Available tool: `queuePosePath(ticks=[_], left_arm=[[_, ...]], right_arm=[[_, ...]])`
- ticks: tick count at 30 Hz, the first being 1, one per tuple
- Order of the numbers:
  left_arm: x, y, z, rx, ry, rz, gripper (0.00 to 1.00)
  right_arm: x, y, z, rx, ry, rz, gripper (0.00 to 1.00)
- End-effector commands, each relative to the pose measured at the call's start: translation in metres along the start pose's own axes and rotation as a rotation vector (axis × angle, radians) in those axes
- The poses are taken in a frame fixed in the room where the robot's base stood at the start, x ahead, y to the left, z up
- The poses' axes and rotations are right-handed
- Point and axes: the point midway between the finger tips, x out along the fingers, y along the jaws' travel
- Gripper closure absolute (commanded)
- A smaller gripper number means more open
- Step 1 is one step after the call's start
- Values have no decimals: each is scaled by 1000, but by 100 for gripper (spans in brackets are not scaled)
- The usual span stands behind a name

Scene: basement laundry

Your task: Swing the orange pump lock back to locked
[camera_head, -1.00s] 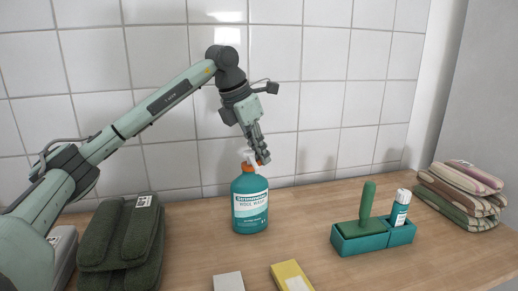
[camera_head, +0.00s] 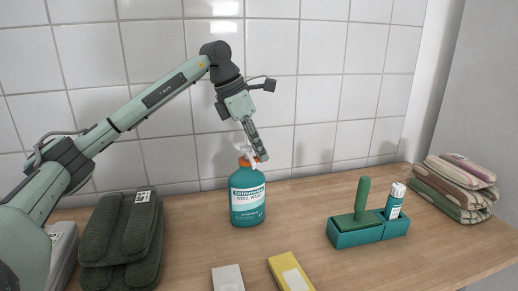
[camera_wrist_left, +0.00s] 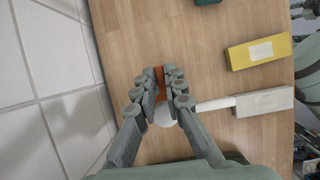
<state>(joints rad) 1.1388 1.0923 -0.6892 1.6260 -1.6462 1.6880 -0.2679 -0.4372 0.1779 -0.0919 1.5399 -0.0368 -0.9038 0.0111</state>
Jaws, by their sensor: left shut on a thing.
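The teal wool wash bottle (camera_head: 248,205) stands upright on the wooden counter, its label facing me. Its white pump head (camera_wrist_left: 166,117) shows in the left wrist view between my fingers, with the spout (camera_wrist_left: 212,104) reaching right. The orange pump lock (camera_wrist_left: 159,82) lies between my left fingertips; it also shows small at the bottle's neck in the head view (camera_head: 243,162). My left gripper (camera_head: 260,157) comes down from above and is shut on the lock, hiding part of it and the pump. My right gripper is in neither view.
A green caddy (camera_head: 357,238) with a brush and a small bottle (camera_head: 395,201) stands to the right, folded towels (camera_head: 455,187) beyond. A white box (camera_head: 228,279) and yellow box (camera_head: 288,274) lie in front. The tiled wall is close behind.

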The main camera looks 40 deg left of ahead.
Motion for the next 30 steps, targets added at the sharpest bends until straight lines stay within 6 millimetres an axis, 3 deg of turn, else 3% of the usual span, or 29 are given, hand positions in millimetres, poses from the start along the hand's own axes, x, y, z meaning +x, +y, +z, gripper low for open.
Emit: queuePosePath(ticks=[3,4,9,20,30], left_arm=[[-1,0,1,1,-3,1,100],[-1,0,1,1,-3,1,86],[0,0,1,0,-2,0,69],[-7,0,1,-1,-2,2,69],[-74,0,1,0,-5,4,69]], right_arm=[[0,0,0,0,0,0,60],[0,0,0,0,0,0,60],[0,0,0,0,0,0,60],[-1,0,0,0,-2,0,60],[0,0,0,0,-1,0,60]])
